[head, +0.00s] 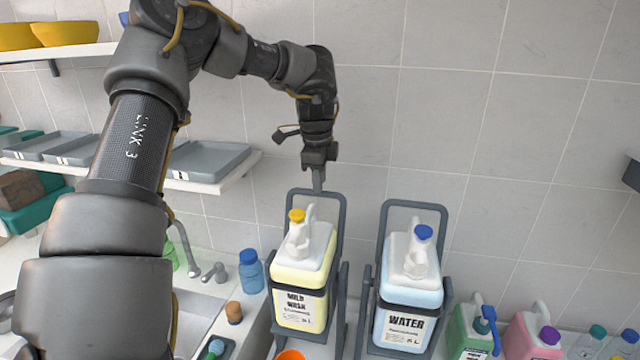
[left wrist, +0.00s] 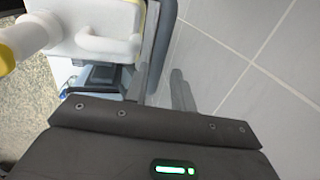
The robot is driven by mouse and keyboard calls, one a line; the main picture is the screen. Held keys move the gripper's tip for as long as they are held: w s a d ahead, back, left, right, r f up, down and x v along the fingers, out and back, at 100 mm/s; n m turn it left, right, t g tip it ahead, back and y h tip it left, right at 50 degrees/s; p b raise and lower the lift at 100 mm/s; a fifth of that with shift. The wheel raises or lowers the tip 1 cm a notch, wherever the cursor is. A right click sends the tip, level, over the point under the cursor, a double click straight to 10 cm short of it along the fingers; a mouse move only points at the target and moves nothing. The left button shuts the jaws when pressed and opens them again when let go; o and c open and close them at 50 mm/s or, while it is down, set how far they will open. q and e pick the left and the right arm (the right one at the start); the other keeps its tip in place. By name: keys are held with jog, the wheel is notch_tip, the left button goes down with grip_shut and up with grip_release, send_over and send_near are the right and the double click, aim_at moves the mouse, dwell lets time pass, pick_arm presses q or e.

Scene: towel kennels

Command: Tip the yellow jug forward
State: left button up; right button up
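The yellow jug (head: 302,265), labelled "MILD WASH", stands in a dark grey tipping cradle (head: 340,225) with a raised back hoop. It has a white top with a handle and a yellow cap. My left gripper (head: 318,182) points down at the top bar of this hoop. In the left wrist view, its two fingers (left wrist: 162,92) are apart, with the grey hoop bar (left wrist: 160,45) near or between them; I cannot tell whether they touch it. The jug's white top and handle (left wrist: 110,45) show beside the bar there. My right gripper is not in view.
A blue "WATER" jug (head: 405,295) stands in a similar cradle to the right. An orange cup (head: 290,354) is in front of the yellow jug. A blue bottle (head: 251,272) and sink are left. Green (head: 468,330) and pink (head: 530,338) jugs stand at right. A tiled wall is behind.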

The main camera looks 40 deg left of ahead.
pick_arm(q)
jog(key=shift+a+f+p, duration=0.1)
jog(key=shift+f+p, duration=0.25)
jog(key=shift+f, duration=0.15)
jog(key=shift+s+f, duration=0.1)
jog(key=shift+f, duration=0.6)
grip_shut()
jog(key=shift+a, duration=0.1)
